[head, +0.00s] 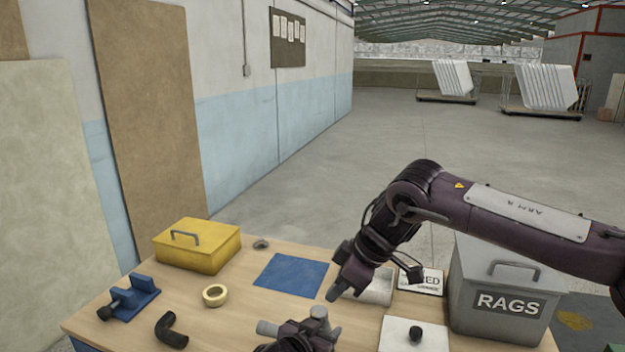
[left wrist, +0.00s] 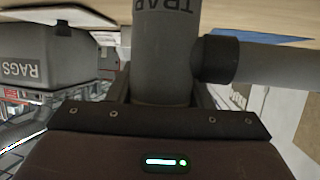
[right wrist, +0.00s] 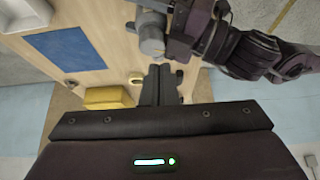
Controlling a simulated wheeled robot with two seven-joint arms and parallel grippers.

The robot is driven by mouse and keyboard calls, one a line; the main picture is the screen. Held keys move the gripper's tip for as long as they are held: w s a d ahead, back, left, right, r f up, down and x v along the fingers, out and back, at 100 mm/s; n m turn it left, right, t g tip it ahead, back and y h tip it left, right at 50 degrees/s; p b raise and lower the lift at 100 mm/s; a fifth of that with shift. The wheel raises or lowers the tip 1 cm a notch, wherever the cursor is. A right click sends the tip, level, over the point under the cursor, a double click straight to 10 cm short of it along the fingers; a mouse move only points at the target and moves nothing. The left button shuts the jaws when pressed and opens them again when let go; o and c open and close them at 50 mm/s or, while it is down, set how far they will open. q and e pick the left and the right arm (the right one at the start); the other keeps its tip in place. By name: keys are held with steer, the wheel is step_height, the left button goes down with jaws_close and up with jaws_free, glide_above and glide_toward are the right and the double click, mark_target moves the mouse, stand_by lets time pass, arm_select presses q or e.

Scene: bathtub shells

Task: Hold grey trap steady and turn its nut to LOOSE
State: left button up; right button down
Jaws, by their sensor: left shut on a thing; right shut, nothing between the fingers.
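The grey trap (head: 268,328) is at the bottom middle of the head view, mostly hidden by my left gripper (head: 298,338). In the left wrist view the trap (left wrist: 166,60) is a thick grey pipe marked TRAP. A dark ring-like nut (left wrist: 215,60) sits at its side, with a grey side pipe running right from it. My left gripper is shut on the trap's thick pipe. My right gripper (head: 332,294) is shut and empty, above and a little right of the trap. In the right wrist view the trap (right wrist: 151,42) lies just beyond the right fingertips, apart from them.
A grey RAGS bin (head: 510,305) stands at the right. A white plate with a black knob (head: 415,335) is nearby. A blue mat (head: 290,272), tape ring (head: 215,295), black elbow (head: 170,330), blue clamp (head: 130,297) and yellow box (head: 197,247) lie left.

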mark_target(319, 314)
steer(key=shift+w+d+f, duration=0.2)
steer(key=shift+w+f, duration=0.15)
steer(key=shift+f, duration=0.65)
steer(key=shift+w+d+f, duration=0.25)
steer(key=shift+w+f, duration=0.15)
steer(key=shift+f, duration=0.55)
steer(key=shift+w+d+f, duration=0.2)
steer(key=shift+w+f, duration=0.15)
steer(key=shift+f, duration=0.65)
steer(key=shift+s+a, duration=0.1)
steer(key=shift+a, duration=0.3)
